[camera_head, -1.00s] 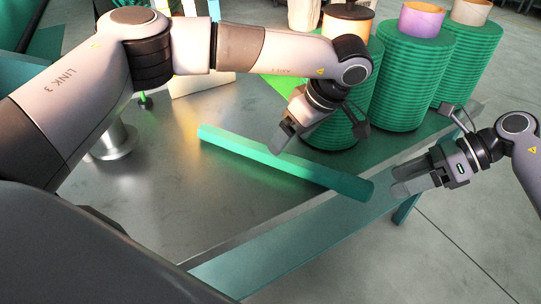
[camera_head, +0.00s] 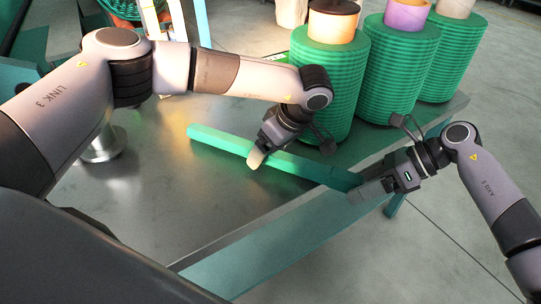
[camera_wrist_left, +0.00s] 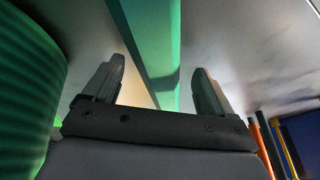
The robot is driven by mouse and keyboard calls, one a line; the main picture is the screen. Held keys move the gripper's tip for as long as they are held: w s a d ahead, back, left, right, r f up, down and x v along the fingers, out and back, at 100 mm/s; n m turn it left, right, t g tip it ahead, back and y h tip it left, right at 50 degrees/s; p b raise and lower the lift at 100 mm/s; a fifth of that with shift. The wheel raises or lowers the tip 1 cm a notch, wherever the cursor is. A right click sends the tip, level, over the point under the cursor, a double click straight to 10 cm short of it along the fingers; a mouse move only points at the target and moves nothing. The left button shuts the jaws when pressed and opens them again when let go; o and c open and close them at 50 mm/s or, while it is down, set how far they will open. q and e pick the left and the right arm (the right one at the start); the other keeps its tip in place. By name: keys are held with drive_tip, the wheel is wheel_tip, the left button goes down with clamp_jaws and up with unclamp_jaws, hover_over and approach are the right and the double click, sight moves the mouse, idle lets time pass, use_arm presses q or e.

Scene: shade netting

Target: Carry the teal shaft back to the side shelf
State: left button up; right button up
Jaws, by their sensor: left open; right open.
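The teal shaft (camera_head: 218,139) lies slantwise on the grey metal table, its right end close to the front edge. My left gripper (camera_head: 257,160) is over the shaft's middle, with its jaws open. In the left wrist view the shaft (camera_wrist_left: 157,45) runs between the two spread fingers (camera_wrist_left: 157,88), with a visible gap on each side. My right gripper (camera_head: 362,192) is open at the shaft's right end, and its fingers partly hide that end. I cannot tell whether it touches. No side shelf can be clearly made out.
The metal table (camera_head: 150,205) is bare at front left. Green netting rolls stand close behind the shaft: a near one (camera_head: 325,85), a middle one (camera_head: 397,70) and a far one (camera_head: 452,60). A teal beam (camera_head: 270,250) runs along the table's front edge.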

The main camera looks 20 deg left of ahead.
use_arm(q)
drive_tip(key=shift+f, duration=0.15)
use_arm(e)
drive_tip(key=shift+a+f, duration=0.1)
use_arm(q)
drive_tip(key=c, duration=1.1)
use_arm(e)
drive_tip(key=c, duration=1.2)
use_arm(q)
clamp_jaws()
use_arm(e)
clamp_jaws()
use_arm(q)
drive_tip(key=shift+w+r, duration=0.1)
drive_tip(key=shift+r, duration=0.1)
use_arm(e)
drive_tip(key=shift+w+r, duration=0.1)
drive_tip(key=shift+r, duration=0.15)
use_arm(q)
drive_tip(key=shift+r+p, duration=0.2)
drive_tip(key=shift+p, duration=0.1)
use_arm(e)
drive_tip(key=shift+r, duration=0.2)
